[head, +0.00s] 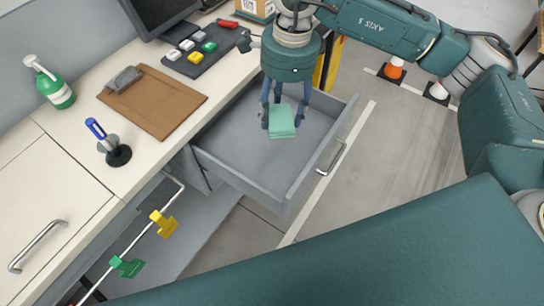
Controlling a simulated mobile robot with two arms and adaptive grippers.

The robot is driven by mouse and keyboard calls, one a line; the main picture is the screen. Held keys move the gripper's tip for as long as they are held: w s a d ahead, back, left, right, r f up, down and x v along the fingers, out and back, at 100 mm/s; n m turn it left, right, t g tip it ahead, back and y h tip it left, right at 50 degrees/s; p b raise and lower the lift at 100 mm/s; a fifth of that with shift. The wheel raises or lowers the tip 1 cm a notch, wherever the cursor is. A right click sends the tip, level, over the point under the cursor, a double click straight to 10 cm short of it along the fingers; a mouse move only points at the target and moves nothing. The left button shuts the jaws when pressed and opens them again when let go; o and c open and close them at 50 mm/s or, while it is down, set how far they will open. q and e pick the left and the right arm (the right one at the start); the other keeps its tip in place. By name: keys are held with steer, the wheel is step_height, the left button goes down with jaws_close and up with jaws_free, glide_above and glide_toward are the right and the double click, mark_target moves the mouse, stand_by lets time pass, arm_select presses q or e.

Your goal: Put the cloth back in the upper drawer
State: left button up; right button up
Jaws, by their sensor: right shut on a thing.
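A folded mint-green cloth (282,122) is between the fingers of my right gripper (282,122), which is shut on it. The gripper points down inside the open grey drawer (230,152) of the desk. The cloth is at or just above the drawer floor; I cannot tell if it touches. The rest of the drawer that shows is empty. The drawer has a metal handle (331,158) on its front. My left gripper is not in view.
A rail (140,235) with yellow and green clips is below. Cones (393,70) stand on the floor.

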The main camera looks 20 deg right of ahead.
mark_target(272, 104)
steer(key=w+m, duration=0.1)
steer(key=m, duration=0.1)
steer(key=w+m, duration=0.1)
steer(key=m, duration=0.1)
steer(key=w+m, duration=0.1)
steer(key=m, duration=0.1)
steer(key=shift+w+a+f+m, duration=0.15)
steer(key=shift+a+f+m, duration=0.15)
steer(key=shift+a, duration=0.1)
steer(key=shift+m, duration=0.8)
steer(key=f+p, duration=0.1)
steer(key=f, duration=0.4)
steer(key=f+p, duration=0.1)
steer(key=f, duration=0.4)
steer(key=f+p, duration=0.1)
steer(key=f, duration=0.4)
steer(key=shift+w, duration=0.25)
step_height(272, 104, down, 5)
steer(key=shift+r+p, duration=0.15)
steer(key=shift+p, duration=0.5)
steer(key=shift+f, duration=0.2)
steer(key=shift+f+b, duration=0.2)
steer(key=shift+b, duration=0.1)
steer(key=o, duration=1)
steer(key=shift+r, duration=0.1)
